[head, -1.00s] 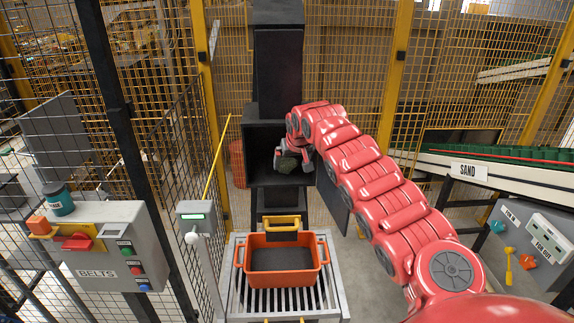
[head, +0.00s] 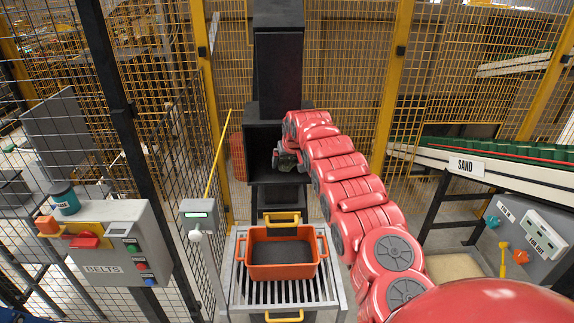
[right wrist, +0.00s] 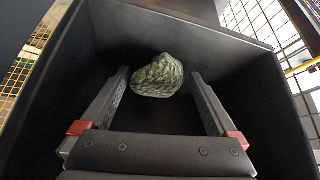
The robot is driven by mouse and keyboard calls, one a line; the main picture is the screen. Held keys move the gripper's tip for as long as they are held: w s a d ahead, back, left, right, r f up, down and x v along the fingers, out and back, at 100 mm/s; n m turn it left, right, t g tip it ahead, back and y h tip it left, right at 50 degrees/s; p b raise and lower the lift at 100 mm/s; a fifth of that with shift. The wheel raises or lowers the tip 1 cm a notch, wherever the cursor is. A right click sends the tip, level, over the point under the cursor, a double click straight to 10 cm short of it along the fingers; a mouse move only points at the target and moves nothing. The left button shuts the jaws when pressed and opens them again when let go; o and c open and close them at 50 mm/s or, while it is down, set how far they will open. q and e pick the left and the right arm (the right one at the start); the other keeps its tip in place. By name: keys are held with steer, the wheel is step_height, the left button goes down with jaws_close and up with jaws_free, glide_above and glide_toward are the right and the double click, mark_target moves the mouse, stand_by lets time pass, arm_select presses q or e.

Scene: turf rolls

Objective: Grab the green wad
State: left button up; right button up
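The green wad (right wrist: 157,76) is a lumpy, leafy-textured clump inside a dark open-fronted box (head: 262,127). In the right wrist view it lies between and slightly beyond the fingertips of my right gripper (right wrist: 160,80). The two fingers stand apart, one on each side of the wad, with a gap visible at least on the right. In the head view my right gripper (head: 284,160) is at the box opening, and the wad cannot be made out clearly there. My left gripper is not in view.
The box walls surround the gripper closely. Below stands an orange bin (head: 283,271) on a slatted stand (head: 240,289). A BELTS control panel (head: 112,240) is at left, a SAND conveyor (head: 495,176) at right. Mesh fencing encloses the area.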

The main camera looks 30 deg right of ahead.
steer(key=c, duration=1.2)
steer(key=shift+c, duration=0.2)
steer(key=shift+r+b, duration=0.1)
steer(key=shift+b, duration=0.3)
